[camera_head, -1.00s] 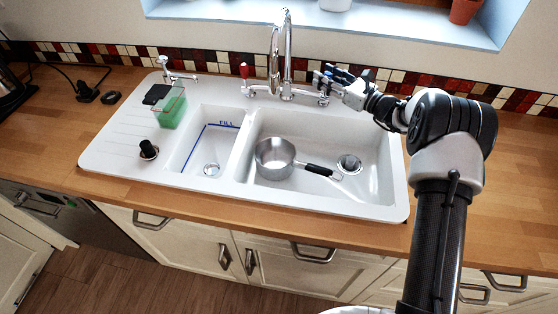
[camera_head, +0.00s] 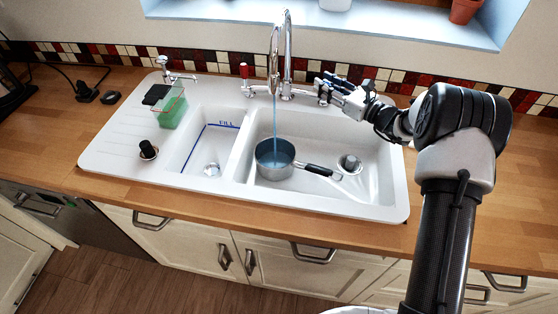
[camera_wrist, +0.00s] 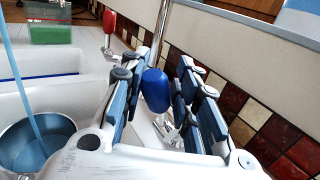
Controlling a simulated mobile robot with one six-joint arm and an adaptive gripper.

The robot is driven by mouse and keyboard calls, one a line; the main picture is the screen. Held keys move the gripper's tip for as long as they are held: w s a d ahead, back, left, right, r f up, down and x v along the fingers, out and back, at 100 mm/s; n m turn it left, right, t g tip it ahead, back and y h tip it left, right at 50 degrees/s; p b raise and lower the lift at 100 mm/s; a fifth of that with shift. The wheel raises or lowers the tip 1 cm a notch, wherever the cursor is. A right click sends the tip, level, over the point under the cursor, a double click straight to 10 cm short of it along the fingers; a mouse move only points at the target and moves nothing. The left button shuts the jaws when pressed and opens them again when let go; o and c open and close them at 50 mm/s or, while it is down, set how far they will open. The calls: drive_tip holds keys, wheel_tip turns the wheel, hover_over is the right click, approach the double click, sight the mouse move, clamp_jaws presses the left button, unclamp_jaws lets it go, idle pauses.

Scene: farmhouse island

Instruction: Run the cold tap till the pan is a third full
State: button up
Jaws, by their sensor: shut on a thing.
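The pan (camera_head: 274,159) sits in the right-hand sink bowl with its black handle pointing right. A blue stream of water (camera_head: 275,125) falls from the tap spout (camera_head: 274,70) into it, and blue water covers the pan's bottom; the exact level is hard to tell. The pan and stream also show at the lower left of the wrist view (camera_wrist: 38,145). My gripper (camera_head: 322,84) is at the right side of the tap. In the wrist view my gripper (camera_wrist: 158,88) is shut on the blue cold tap knob (camera_wrist: 155,90). The red hot tap knob (camera_head: 244,70) stands on the left.
The left bowl (camera_head: 212,150) is empty and marked with a blue FILL line. A green sponge in a clear holder (camera_head: 172,108) and a black-topped plug (camera_head: 148,149) are on the drainer. The tiled wall and window sill (camera_head: 400,25) rise close behind the tap.

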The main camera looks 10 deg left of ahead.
drive_tip(key=shift+o, duration=0.4)
drive_tip(key=shift+s+a+f, duration=0.1)
drive_tip(key=shift+s+f, duration=0.6)
drive_tip(key=shift+s, duration=0.2)
drive_tip(key=shift+r, duration=0.1)
drive_tip(key=shift+w+r, duration=0.3)
drive_tip(key=shift+w, duration=0.05)
drive_tip(key=shift+r, duration=0.15)
drive_tip(key=shift+c, duration=0.2)
idle(0.3)
drive_tip(key=shift+w, duration=0.1)
idle(0.9)
